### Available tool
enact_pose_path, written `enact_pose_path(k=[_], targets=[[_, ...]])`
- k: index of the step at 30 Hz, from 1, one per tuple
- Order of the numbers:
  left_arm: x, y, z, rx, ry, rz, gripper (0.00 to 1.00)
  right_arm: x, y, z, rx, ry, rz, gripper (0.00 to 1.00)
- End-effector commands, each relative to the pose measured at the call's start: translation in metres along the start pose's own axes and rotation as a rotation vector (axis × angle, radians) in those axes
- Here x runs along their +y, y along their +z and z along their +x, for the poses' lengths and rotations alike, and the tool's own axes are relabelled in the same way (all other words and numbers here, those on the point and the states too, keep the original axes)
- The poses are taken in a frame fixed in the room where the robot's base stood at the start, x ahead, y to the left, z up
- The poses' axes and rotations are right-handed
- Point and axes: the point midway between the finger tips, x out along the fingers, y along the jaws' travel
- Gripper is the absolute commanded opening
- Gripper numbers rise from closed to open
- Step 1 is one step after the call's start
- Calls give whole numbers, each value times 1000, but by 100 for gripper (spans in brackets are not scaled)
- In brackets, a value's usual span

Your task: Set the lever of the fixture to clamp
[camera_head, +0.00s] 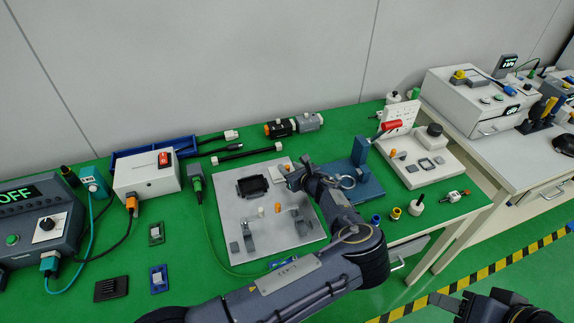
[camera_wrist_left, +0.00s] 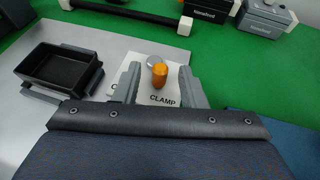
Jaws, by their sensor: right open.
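The fixture's lever shows its orange knob (camera_wrist_left: 159,76) in the left wrist view, above a white label plate (camera_wrist_left: 150,98) that reads CLAMP on the right; the word on the left is mostly hidden. My left gripper (camera_wrist_left: 158,70) is open, with one finger on each side of the knob and gaps visible. My right gripper (camera_head: 448,300) is open and empty at the bottom right.
A blue fixture (camera_head: 365,180) stands close right of my left gripper. Small grey brackets and pegs (camera_head: 277,208) stand on the plate's front part. A black bar (camera_head: 247,153) lies behind. A green cable (camera_head: 208,230) runs along the left.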

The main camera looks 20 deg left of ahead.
Motion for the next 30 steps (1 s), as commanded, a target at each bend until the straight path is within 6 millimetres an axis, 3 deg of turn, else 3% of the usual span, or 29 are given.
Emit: enact_pose_path(k=[6, 15, 24, 30], targets=[[0, 1, 22, 0, 0, -1, 38, -2, -2, -4, 0, 0, 0, 46], [0, 0, 25, 0, 0, -1, 38, -2, -2, -4, 0, 0, 0, 46], [0, 0, 25, 0, 0, -1, 0, -2, -2, -4, 0, 0, 0, 46], [-2, -5, 28, 1, 22, -12, 0, 3, 3, 6, 0, 0, 0, 46]])
